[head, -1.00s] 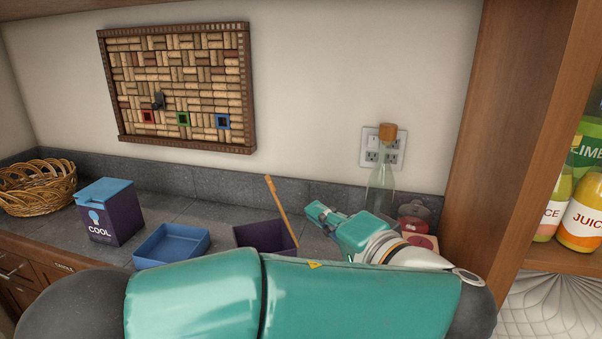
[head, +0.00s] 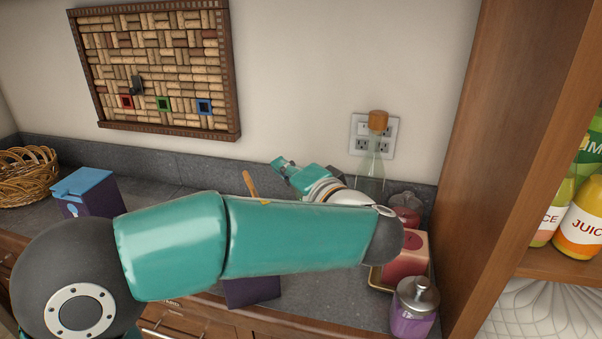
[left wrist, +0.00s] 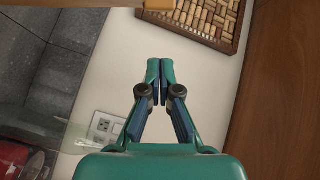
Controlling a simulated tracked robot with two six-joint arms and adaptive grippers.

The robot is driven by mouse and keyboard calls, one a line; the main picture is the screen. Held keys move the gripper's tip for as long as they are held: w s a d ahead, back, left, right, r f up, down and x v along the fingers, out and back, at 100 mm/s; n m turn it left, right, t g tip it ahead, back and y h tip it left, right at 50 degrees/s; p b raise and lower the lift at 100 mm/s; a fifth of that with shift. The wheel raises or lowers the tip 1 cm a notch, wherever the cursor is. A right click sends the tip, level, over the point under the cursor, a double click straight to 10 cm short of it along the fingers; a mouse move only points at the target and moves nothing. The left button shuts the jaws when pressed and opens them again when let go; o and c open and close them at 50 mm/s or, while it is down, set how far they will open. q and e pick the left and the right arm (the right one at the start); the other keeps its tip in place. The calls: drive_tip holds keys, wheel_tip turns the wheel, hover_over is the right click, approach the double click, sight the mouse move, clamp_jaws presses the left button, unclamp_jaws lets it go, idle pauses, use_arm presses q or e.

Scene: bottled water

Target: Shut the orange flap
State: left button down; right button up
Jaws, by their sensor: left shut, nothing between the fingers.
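The orange flap (head: 250,184) stands up, seen nearly edge-on, behind my left arm in the head view. Below the arm, part of a dark purple box (head: 252,291) shows; the join between flap and box is hidden by the arm. My left gripper (head: 283,163) is shut and empty, with its tips to the upper right of the flap and apart from it in the picture. The left wrist view shows the closed fingers (left wrist: 154,69) against the pale wall. My right gripper is not in view.
A glass bottle with a cork (head: 370,165), a red box (head: 403,258) and a purple jar (head: 414,308) stand to the right. A purple box with a blue lid (head: 85,187) and a basket (head: 26,175) are at left. A cork board (head: 158,70) hangs above.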

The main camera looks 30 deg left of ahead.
use_arm(q)
drive_tip(key=shift+s+a+f, duration=0.35)
drive_tip(key=shift+s+a, duration=0.35)
drive_tip(key=shift+s+a+f, duration=0.3)
drive_tip(key=shift+s+a, duration=0.35)
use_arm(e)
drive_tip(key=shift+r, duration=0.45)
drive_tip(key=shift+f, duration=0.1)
